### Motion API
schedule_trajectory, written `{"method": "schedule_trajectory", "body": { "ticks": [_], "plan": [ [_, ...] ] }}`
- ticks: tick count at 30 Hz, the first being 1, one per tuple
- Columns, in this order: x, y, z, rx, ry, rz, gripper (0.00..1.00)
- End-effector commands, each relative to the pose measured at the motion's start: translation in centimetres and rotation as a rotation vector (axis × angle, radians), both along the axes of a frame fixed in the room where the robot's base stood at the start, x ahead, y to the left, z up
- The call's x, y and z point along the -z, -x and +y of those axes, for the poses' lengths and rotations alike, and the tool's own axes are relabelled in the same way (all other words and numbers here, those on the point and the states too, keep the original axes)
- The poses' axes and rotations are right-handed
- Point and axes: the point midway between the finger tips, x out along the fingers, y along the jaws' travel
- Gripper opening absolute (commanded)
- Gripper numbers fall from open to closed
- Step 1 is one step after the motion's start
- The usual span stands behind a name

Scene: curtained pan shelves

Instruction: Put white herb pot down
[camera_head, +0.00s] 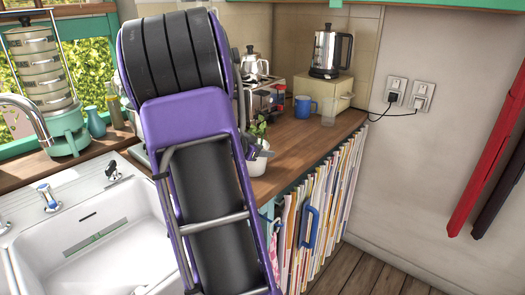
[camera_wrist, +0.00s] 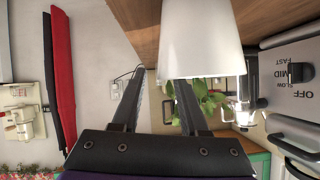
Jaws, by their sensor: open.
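The white herb pot (camera_wrist: 201,42) is large in the wrist view, upside down in the picture, with its green leaves (camera_wrist: 202,108) below its rim. In the head view the pot (camera_head: 257,168) is on the wooden worktop near its front edge, partly hidden by my arm. My gripper (camera_wrist: 161,76) is open. Its two fingers point towards the pot, and the pot sits off to the right of the gap between them. I cannot tell whether a finger touches it.
A toaster (camera_head: 266,95) is behind the pot. The white sink (camera_head: 95,240) is at the left.

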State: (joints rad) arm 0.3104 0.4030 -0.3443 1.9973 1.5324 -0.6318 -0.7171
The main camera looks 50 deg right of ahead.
Motion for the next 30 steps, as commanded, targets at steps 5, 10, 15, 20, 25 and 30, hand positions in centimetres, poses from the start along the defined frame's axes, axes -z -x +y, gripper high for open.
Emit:
{"method": "schedule_trajectory", "body": {
  "ticks": [5,10,15,20,25,30],
  "plan": [
    [-0.1,0.0,0.3,-0.001,-0.002,0.002,0.44],
    [-1.3,0.1,2.1,-0.003,-0.002,0.0,0.44],
    [-3.4,0.4,5.6,-0.005,-0.001,-0.002,0.44],
    [-5.4,0.6,9.1,-0.005,-0.001,-0.003,0.44],
    [-7.1,1.0,12.3,-0.004,0.0,-0.002,0.44],
    [-8.0,1.2,14.4,-0.002,0.0,-0.002,0.44]
  ]
}}
